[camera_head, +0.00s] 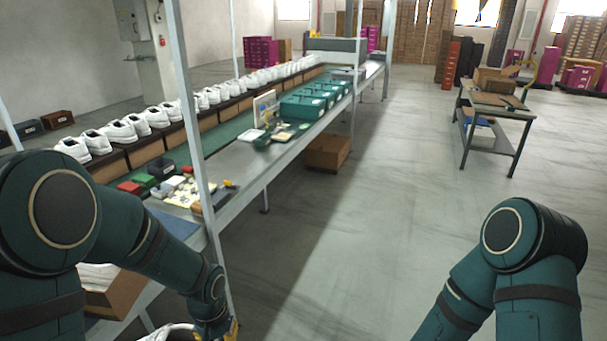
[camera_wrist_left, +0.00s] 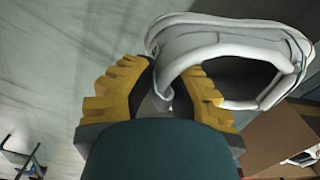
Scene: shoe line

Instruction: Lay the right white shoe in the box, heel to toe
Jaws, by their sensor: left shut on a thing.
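My left gripper (camera_wrist_left: 170,88) is shut on a white shoe (camera_wrist_left: 235,35) by its collar, with yellow ridged fingers on either side of the shoe's wall. The shoe's dark opening shows in the left wrist view. In the head view only a strip of this shoe (camera_head: 170,332) and of my left gripper (camera_head: 232,328) shows at the bottom edge. An open brown box (camera_head: 122,296) stands left of them, with something white inside. A brown box wall (camera_wrist_left: 275,132) also shows below the shoe in the wrist view. My right gripper is out of view.
A long bench (camera_head: 240,165) carries teal boxes (camera_head: 305,103) and small items. A row of white shoes (camera_head: 122,132) lines the rack behind it. A metal post (camera_head: 192,120) rises near my left arm. The floor at right is mostly clear, with a table (camera_head: 500,112) farther off.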

